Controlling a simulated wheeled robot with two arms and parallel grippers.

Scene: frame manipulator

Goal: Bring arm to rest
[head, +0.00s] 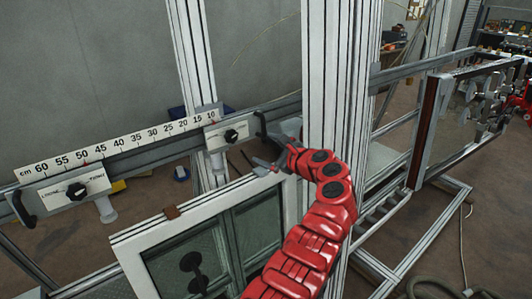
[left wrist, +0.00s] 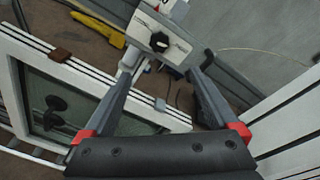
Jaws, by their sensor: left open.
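My red left arm (head: 306,245) comes up from the bottom of the head view and bends left. Its left gripper (head: 264,165) is open and empty, close to the top right corner of the white window frame (head: 205,207). In the left wrist view the open fingers (left wrist: 164,70) point toward a white clamp block (left wrist: 172,18) with a black knob (left wrist: 160,42), with no contact visible. The same block (head: 222,141) sits on the ruler rail in the head view, near the 10 mark. My right gripper is not in view.
A white centimetre ruler (head: 120,148) runs along a metal rail. A second knobbed block (head: 72,188) sits at its left end. A thick aluminium post (head: 334,80) stands right beside my arm. Another metal frame (head: 427,130) stands at the right, with floor visible around it.

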